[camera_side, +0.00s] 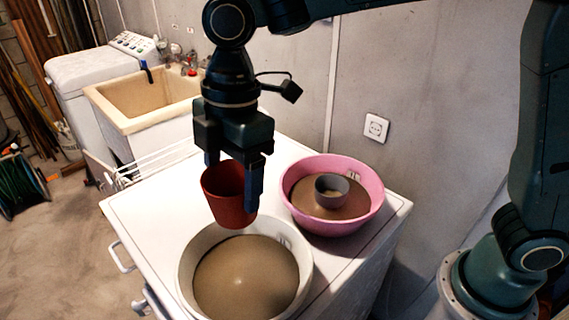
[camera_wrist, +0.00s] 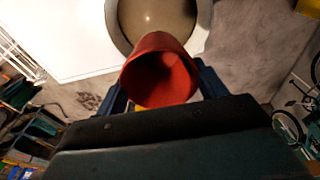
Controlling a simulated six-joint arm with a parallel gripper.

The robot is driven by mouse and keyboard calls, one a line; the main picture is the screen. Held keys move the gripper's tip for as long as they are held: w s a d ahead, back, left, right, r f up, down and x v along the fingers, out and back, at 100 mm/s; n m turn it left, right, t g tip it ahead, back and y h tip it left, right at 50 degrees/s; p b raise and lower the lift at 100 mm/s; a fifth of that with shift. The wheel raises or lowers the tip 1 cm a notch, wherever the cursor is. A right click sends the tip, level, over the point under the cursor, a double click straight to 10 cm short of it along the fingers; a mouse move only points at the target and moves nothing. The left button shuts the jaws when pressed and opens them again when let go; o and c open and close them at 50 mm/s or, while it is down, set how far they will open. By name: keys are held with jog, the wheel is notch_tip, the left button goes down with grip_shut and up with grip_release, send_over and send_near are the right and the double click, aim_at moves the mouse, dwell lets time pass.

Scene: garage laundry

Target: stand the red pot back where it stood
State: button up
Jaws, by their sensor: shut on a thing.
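The red pot (camera_side: 224,196) is held in my gripper (camera_side: 233,196), upright or nearly so, its open mouth facing up. The fingers are shut on it from two sides. In the side view it shows in front of the far rim of the white basin; a gap to the basin is hard to judge. In the wrist view the red pot (camera_wrist: 160,72) sits between the fingers of my gripper (camera_wrist: 160,88), overlapping the edge of the white basin (camera_wrist: 205,20). The white basin (camera_side: 187,262) has a brown, flat, empty-looking fill (camera_side: 245,278).
A pink basin (camera_side: 372,212) with brown fill holds a small grey pot (camera_side: 331,190), right of my gripper. Both basins stand on a white top (camera_side: 150,205). A sink (camera_side: 150,110) and a white machine (camera_side: 85,75) stand behind. The wall has a socket (camera_side: 376,127).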

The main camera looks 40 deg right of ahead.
jog(key=shift+w, duration=0.1)
jog(key=w+d+f+m, duration=0.3)
jog(key=w+d+m, duration=0.1)
jog(key=d+m, duration=0.3)
jog(key=w+d+f+m+t+h, duration=0.1)
jog(key=w+d+f+m, duration=0.2)
jog(key=d+m, duration=0.4)
jog(key=w+d+f+m, duration=0.3)
jog(key=d+m, duration=0.4)
jog(key=d, duration=0.6)
jog(key=shift+w+h, duration=0.4)
jog(key=shift+w, duration=0.4)
jog(key=w+a+r+n+y, duration=0.1)
jog(key=w+a+r+n, duration=0.4)
jog(key=a, duration=0.6)
notch_tip(320, 180, up, 4)
jog(key=n, duration=0.2)
jog(key=shift+f+n, duration=0.15)
jog(key=shift+n, duration=0.15)
jog(key=shift+f, duration=0.1)
notch_tip(320, 180, down, 20)
jog(key=shift+r, duration=0.1)
